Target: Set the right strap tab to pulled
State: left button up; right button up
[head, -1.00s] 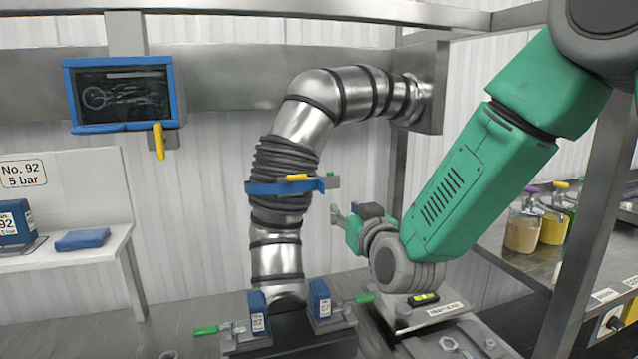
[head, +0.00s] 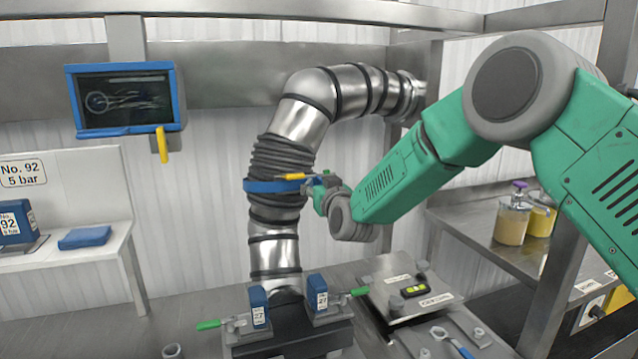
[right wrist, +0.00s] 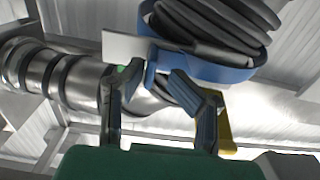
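The blue strap (head: 262,186) circles the dark ribbed sleeve of the metal duct. A yellow lever (head: 295,177) sits on its front. My right gripper (head: 316,186) is at the strap's right end and covers the tab there in the head view. In the right wrist view the two fingers (right wrist: 155,74) are apart, with a blue end piece of the strap (right wrist: 151,80) between their tips. A pale plate (right wrist: 122,46) and a small green spot are beside the left fingertip. Contact cannot be told. My left gripper is out of view.
Two blue blocks with green-handled clamps stand below the duct, one being the right block (head: 317,293). A metal plate with a level (head: 415,290) lies right of them. Jars (head: 511,226) stand on the right shelf. A blue-framed screen (head: 124,100) hangs at left.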

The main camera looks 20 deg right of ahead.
jog(key=shift+w+a+f, duration=0.25)
jog(key=shift+w+a, duration=0.05)
jog(key=shift+w, duration=0.1)
jog(key=shift+s+d, duration=0.1)
jog(key=shift+d, duration=0.35)
jog(key=shift+c, duration=0.4)
jog(key=shift+d, duration=0.35)
grip_shut()
jog(key=d+b, duration=0.1)
jog(key=d, duration=0.1)
jog(key=shift+d, duration=0.35)
jog(key=shift+o, duration=0.4)
grip_release()
jog(key=shift+d, duration=0.2)
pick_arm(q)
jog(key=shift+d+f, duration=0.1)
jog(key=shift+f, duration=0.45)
pick_arm(e)
jog(key=s+d, duration=0.1)
jog(key=s, duration=1)
jog(key=shift+s+f, duration=0.2)
jog(key=shift+s, duration=0.2)
